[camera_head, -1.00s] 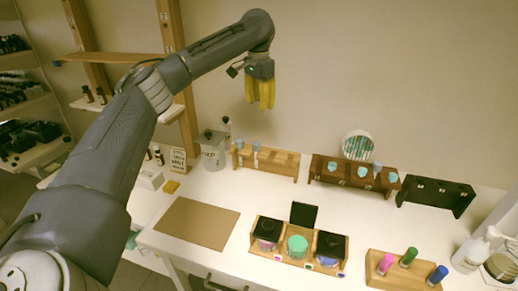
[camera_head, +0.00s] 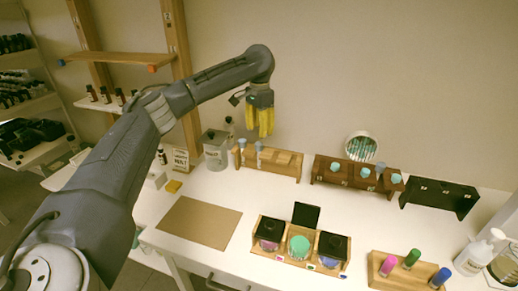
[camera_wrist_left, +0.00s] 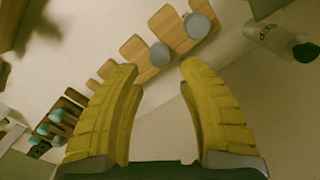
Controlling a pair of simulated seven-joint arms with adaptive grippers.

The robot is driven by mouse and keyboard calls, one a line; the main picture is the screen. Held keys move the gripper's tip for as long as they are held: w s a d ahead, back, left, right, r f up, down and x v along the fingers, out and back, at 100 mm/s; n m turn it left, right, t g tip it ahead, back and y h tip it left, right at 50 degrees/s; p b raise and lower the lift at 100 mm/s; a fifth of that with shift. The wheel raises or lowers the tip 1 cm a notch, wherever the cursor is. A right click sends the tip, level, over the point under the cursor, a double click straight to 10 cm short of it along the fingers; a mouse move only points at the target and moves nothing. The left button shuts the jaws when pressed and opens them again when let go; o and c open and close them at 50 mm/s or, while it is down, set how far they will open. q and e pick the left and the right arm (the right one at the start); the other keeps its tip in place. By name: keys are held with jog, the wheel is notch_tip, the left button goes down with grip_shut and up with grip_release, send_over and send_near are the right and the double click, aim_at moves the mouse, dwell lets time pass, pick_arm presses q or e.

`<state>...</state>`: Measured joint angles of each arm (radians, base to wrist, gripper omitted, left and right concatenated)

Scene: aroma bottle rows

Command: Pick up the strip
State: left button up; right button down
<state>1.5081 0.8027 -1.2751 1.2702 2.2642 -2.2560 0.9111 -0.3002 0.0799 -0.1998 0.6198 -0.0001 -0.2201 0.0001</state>
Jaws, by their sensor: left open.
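My left gripper (camera_head: 259,135) has yellow fingers pointing down, open and empty, above and in front of the wall behind the light wooden rack (camera_head: 283,161). Its two fingers stand apart in the left wrist view (camera_wrist_left: 160,72). The rack shows between and beyond the fingertips there, with two grey-blue round caps (camera_wrist_left: 160,54) on it. I cannot make out for certain which thing is the strip. A round white holder (camera_head: 361,147) with thin pale and teal upright lines stands behind the dark brown rack, apart from the gripper. My right gripper is not in view.
The dark brown rack (camera_head: 325,175) holds several teal caps; a black rack (camera_head: 439,196) stands to its right. A grey lidded canister (camera_head: 215,155) is left of the light rack. A tray of jars (camera_head: 299,262) and a brown mat (camera_head: 200,222) lie nearer. The table's middle is clear.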

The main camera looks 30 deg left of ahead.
aim_at(259, 143)
pick_arm(q)
jog(key=shift+s+f, duration=0.1)
jog(key=shift+f, duration=3.35)
grip_shut()
